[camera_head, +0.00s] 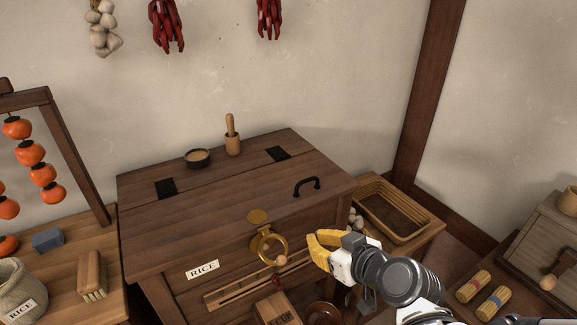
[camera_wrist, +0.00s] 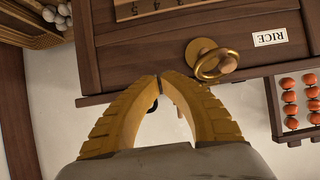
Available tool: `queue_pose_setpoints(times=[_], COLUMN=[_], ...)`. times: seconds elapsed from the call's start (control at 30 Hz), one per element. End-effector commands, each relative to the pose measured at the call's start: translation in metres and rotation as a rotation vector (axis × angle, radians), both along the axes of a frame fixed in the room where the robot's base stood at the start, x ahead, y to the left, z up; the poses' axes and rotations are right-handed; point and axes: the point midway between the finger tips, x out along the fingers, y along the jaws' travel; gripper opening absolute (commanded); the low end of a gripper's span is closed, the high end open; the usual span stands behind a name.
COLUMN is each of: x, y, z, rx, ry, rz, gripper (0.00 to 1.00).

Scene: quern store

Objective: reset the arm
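My gripper (camera_head: 315,247) has yellow fingers and hangs in front of the right part of a dark wooden rice chest (camera_head: 225,215), at the right of the brass ring (camera_head: 268,246) on its front. In the wrist view, the two curved fingers meet at their tips (camera_wrist: 159,78). Nothing is seen held between them. The chest also shows upside down in the wrist view (camera_wrist: 130,55), with its brass ring (camera_wrist: 215,64) and RICE label (camera_wrist: 270,37). The chest lid is down.
A brush (camera_head: 91,275) and sack (camera_head: 20,292) stand left. A wooden box (camera_head: 277,309) is below the ring.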

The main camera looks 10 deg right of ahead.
Motion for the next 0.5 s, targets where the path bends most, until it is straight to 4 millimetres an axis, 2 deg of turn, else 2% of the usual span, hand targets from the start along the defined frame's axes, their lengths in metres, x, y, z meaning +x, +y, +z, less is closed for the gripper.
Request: queue_pose_setpoints(times=[0.17,0.27,0.5], x=[-0.004,-0.013,-0.058], y=[0.000,-0.004,-0.034], z=[-0.002,0.000,0.019], rx=[-0.003,-0.012,-0.057], ry=[0.054,0.144,0.363], rz=[-0.013,-0.051,-0.236], gripper=[0.00,0.00,0.00])
